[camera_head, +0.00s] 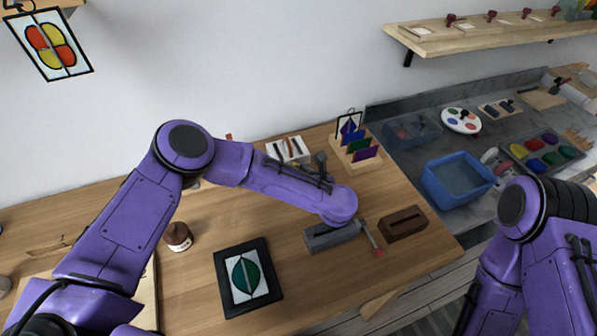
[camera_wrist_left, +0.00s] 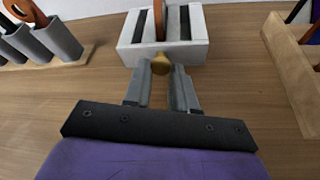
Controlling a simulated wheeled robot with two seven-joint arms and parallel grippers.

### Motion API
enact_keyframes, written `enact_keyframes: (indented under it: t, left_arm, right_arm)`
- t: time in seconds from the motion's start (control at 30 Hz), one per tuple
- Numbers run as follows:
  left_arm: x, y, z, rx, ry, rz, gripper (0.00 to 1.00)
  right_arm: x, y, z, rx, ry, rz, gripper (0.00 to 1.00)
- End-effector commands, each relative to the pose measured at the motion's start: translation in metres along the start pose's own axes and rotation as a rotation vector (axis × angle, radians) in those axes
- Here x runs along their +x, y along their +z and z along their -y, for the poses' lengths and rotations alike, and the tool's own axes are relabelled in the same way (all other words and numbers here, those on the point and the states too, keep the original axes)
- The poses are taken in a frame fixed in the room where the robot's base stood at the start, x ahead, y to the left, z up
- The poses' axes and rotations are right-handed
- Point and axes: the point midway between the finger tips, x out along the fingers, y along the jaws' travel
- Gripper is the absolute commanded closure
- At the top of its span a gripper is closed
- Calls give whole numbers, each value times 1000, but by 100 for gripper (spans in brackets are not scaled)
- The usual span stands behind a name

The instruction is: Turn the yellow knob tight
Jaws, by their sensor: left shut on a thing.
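The yellow knob (camera_wrist_left: 160,65) sits at the front of a white block (camera_wrist_left: 137,53) with slots, a clamp-like holder with an orange-brown piece (camera_wrist_left: 160,22) standing in it. My left gripper (camera_wrist_left: 161,74) has its two grey fingers on either side of the knob, shut on it. In the head view the white block (camera_head: 279,151) stands towards the back of the wooden table, and my left forearm largely hides the gripper and knob. My right arm shows at the right of the head view, but its gripper is out of view.
A wooden rack with coloured panes (camera_head: 372,166) stands right of the white block. A grey block (camera_head: 332,237), a brown block (camera_head: 403,224), a framed leaf panel (camera_head: 247,275) and a brown jar (camera_head: 178,236) are on the table. A blue basin (camera_head: 456,180) is at right.

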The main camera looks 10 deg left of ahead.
Motion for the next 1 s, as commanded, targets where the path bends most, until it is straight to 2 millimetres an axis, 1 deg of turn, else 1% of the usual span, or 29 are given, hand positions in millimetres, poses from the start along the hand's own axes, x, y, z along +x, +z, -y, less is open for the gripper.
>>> enact_keyframes:
  t: [0.03, 0.17, 0.2, 0.47, 0.57, 0.67, 0.9, 1.0]
  left_arm:
    - [-1, -4, 0, 5, 0, -8, 100]
    - [-1, -5, 0, 5, 0, -9, 100]
    - [-1, -5, 0, 5, 0, -9, 64]
    - [-1, -3, 0, 2, 0, -5, 64]
    - [-4, -3, 0, 1, -1, -4, 64]
    - [-20, -3, 1, 0, -4, -2, 64]
    - [-77, -5, 1, 2, -4, -1, 64]
    - [-95, -4, 0, 2, -3, -2, 64]
  right_arm:
    - [0, 0, 0, 0, 0, 0, 0]
    - [0, 0, 0, 0, 0, 0, 0]
    - [0, 0, 0, 0, 0, 0, 0]
    - [0, 0, 0, 0, 0, 0, 0]
    - [2, 1, 0, 0, 0, 0, 0]
    - [7, 3, 1, 0, 0, 0, 0]
    - [22, 9, 2, 0, 0, 0, 0]
    - [25, 10, 2, 0, 0, 0, 0]
